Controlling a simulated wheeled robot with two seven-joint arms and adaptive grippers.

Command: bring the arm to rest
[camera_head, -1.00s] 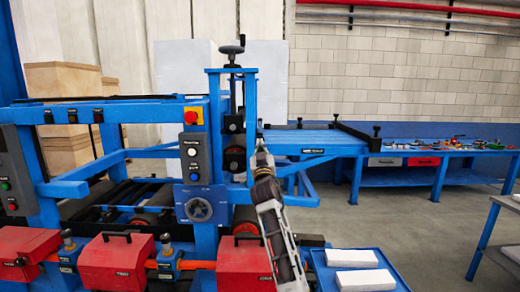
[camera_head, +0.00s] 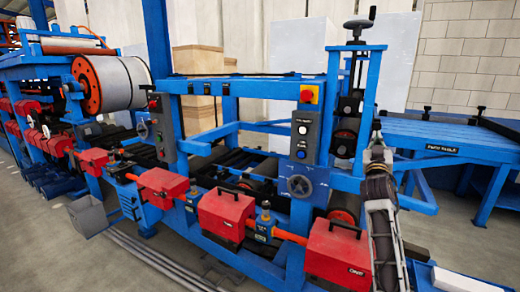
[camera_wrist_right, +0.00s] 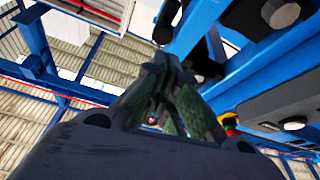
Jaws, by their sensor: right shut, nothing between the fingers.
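My right arm rises from the lower right of the head view, and its gripper (camera_head: 377,145) points up in front of the blue machine frame (camera_head: 335,110), left of the blue exit table (camera_head: 440,133). In the right wrist view the gripper (camera_wrist_right: 160,88) points up toward the roof. Its fingers come together and hold nothing. Blue beams of the machine (camera_wrist_right: 205,30) pass close to its right side there; I cannot tell whether they touch. My left gripper is not in view.
A control panel with buttons (camera_head: 303,135) and a red emergency knob (camera_head: 307,96) sits left of the gripper. A handwheel (camera_head: 300,186) is below the panel. Red boxes (camera_head: 227,211) line the machine's front. A large roll (camera_head: 108,84) is at left. The floor at lower left (camera_head: 60,250) is mostly clear.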

